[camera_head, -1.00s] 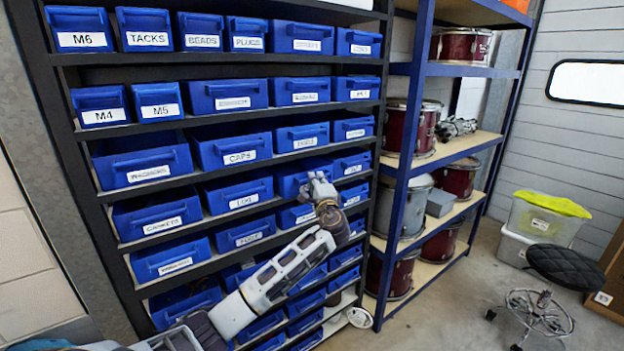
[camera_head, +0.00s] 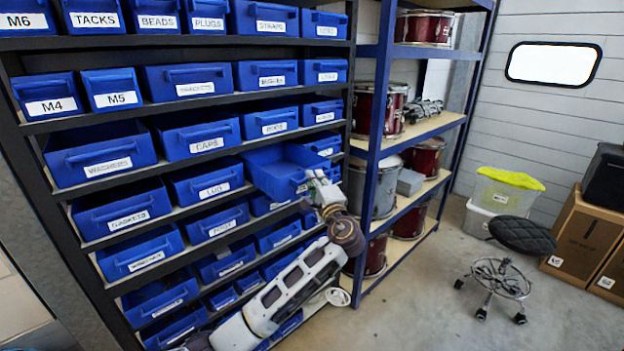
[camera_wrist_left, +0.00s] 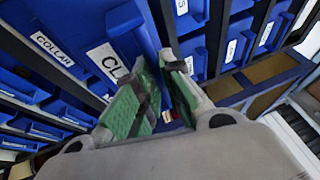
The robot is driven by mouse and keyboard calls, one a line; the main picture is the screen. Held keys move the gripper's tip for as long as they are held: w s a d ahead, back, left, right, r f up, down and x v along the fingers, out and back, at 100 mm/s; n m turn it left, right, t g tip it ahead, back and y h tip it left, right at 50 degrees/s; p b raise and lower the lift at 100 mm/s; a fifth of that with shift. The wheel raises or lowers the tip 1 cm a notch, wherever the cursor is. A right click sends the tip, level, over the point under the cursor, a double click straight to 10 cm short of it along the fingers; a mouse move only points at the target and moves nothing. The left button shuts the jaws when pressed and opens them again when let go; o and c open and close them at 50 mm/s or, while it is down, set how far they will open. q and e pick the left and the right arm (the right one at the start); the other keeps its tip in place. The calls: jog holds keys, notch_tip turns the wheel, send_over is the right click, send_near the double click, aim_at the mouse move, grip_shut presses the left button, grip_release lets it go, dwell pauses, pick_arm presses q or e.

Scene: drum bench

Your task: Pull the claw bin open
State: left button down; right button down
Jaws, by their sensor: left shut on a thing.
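The claw bin (camera_head: 272,178) is a blue bin in a middle row of the dark rack. It stands well out of its slot, so its open top shows, and no contents are visible in it. My left gripper (camera_head: 318,186) is at its front, shut on the bin's handle. In the left wrist view, the green finger pads (camera_wrist_left: 155,95) are near the blue front with a white label (camera_wrist_left: 107,62) beginning "CL". My right gripper is in no view.
Labelled blue bins, such as the caps bin (camera_head: 200,138), fill the rack around it. A blue-post shelf (camera_head: 372,150) with red drums stands close on the right. A black stool (camera_head: 522,235) and cardboard boxes (camera_head: 580,240) are farther right, with free floor between.

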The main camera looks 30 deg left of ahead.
pick_arm(q)
jog(key=shift+f, duration=0.1)
jog(key=c, duration=1.6)
grip_release()
jog(key=shift+o, duration=0.4)
jog(key=v, duration=1.2)
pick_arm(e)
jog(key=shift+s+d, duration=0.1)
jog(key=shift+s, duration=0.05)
